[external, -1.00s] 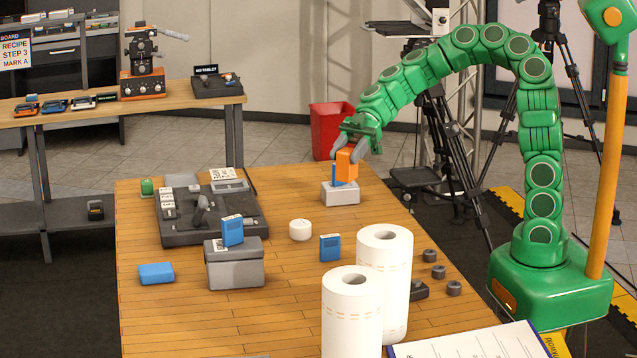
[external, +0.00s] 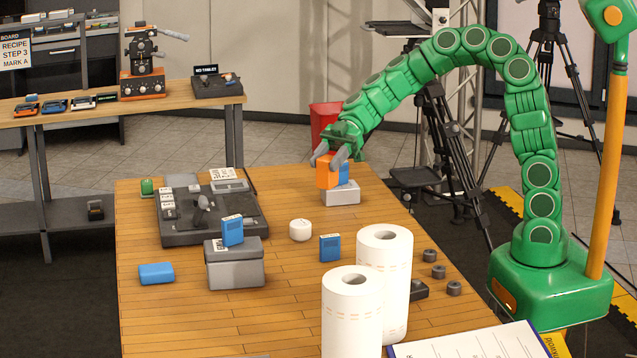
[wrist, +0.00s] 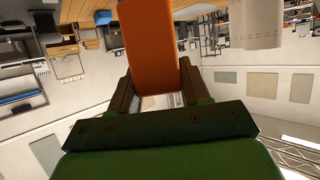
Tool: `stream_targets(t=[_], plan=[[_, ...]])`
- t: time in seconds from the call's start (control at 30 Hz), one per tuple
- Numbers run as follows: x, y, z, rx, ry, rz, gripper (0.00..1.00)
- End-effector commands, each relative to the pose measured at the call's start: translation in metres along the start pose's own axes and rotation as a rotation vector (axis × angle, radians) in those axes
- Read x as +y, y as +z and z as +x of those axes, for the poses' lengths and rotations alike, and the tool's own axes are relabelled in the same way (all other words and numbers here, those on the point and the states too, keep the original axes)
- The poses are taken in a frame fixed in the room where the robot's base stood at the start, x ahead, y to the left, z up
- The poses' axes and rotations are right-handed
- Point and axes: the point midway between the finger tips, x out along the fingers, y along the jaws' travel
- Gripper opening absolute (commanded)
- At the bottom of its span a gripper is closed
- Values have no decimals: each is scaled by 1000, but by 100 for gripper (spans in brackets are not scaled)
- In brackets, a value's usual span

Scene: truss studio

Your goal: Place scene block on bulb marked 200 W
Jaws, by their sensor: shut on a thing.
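My gripper (external: 329,157) is shut on an orange block (external: 327,172) at the far end of the wooden table. The block also shows in the wrist view (wrist: 150,45), between the jaws. In the external view it stands in front of and left of a blue block (external: 344,172), which rests on a pale grey box (external: 341,195) and is partly hidden. I cannot tell whether the orange block touches the box or the blue block. No bulb or 200 W marking can be made out. I cannot tell for sure which thing is the scene block.
A dark tray (external: 240,228) with small parts lies to the left. A grey box (external: 236,272) bears another blue block (external: 232,231). A white round piece (external: 300,230), a blue block (external: 330,248) and two paper rolls (external: 352,325) stand nearer.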

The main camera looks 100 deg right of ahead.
Motion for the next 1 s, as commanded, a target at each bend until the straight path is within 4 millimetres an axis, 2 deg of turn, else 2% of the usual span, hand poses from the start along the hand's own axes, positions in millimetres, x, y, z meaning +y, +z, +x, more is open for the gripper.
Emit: stream_targets(t=[0.13, 0.5, 0.87, 1.0], plan=[[17, 4, 12, -1, 1, 0, 14], [43, 35, 41, -1, 0, 3, 14], [56, 46, 52, -1, 2, -1, 14], [59, 58, 59, -3, 1, 2, 14]])
